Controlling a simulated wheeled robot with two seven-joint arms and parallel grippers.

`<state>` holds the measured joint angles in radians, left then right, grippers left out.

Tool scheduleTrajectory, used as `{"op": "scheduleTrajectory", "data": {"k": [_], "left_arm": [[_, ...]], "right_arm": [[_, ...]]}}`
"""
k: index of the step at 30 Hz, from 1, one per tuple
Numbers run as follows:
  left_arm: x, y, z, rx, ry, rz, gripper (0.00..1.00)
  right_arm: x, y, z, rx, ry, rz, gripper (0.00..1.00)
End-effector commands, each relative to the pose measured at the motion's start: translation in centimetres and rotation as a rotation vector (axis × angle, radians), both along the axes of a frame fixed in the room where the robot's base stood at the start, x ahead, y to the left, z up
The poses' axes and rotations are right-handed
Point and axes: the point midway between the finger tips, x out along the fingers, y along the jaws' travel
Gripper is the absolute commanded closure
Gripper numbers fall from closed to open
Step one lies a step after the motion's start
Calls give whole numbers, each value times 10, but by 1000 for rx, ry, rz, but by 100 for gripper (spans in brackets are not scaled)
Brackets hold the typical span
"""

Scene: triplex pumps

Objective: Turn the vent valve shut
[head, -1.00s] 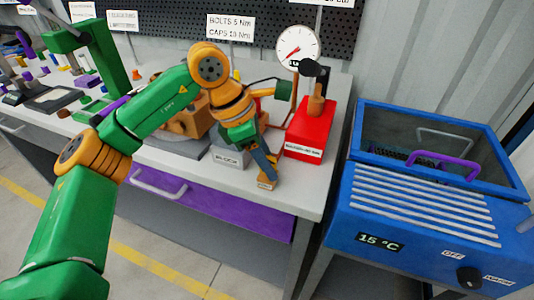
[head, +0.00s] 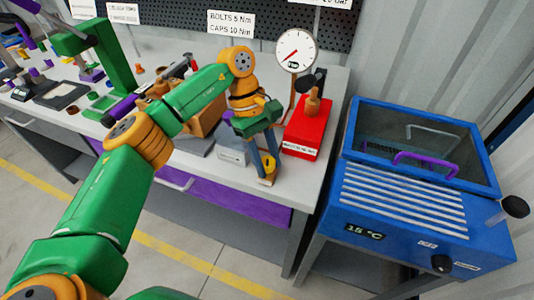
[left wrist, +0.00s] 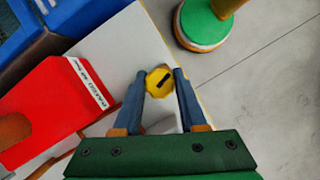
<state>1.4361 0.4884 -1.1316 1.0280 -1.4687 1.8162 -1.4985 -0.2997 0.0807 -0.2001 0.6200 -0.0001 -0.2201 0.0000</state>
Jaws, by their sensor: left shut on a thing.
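The vent valve shows as a yellow faceted knob (left wrist: 158,82) with a dark bar mark in the left wrist view. In the head view it is a small yellow spot (head: 268,161) near the bench's front edge. My left gripper (head: 266,176) points down there, its two blue-grey fingers on either side of the knob. In the left wrist view my left gripper (left wrist: 160,76) is shut on the knob, which sits between the fingertips. My right gripper is not in view.
A red block (head: 303,140) with a hand lever stands right of my left gripper. A round gauge (head: 295,50) rises behind it. A blue bath (head: 405,215) with a lid stands right of the bench (head: 300,185). A grey labelled block (head: 231,155) lies left of the fingers.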

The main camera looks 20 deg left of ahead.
Motion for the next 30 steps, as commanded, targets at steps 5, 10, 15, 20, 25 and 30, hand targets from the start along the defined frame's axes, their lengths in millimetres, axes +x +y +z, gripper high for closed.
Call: {"op": "scheduleTrajectory", "data": {"k": [5, 10, 15, 20, 25, 30], "left_arm": [[0, -1, 2, 1, 1, -129, 100], [0, -1, 1, 0, 0, -226, 100], [0, 0, 0, 0, 1, -289, 100], [0, 0, 0, 1, -1, -321, 100], [0, 0, -1, 1, 0, -333, 100], [0, 0, -1, 1, -1, -334, 100]], "right_arm": [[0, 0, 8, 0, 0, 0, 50], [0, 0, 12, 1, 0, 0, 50], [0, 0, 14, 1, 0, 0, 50], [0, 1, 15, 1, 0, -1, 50], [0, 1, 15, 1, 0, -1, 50], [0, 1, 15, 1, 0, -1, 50]]}}
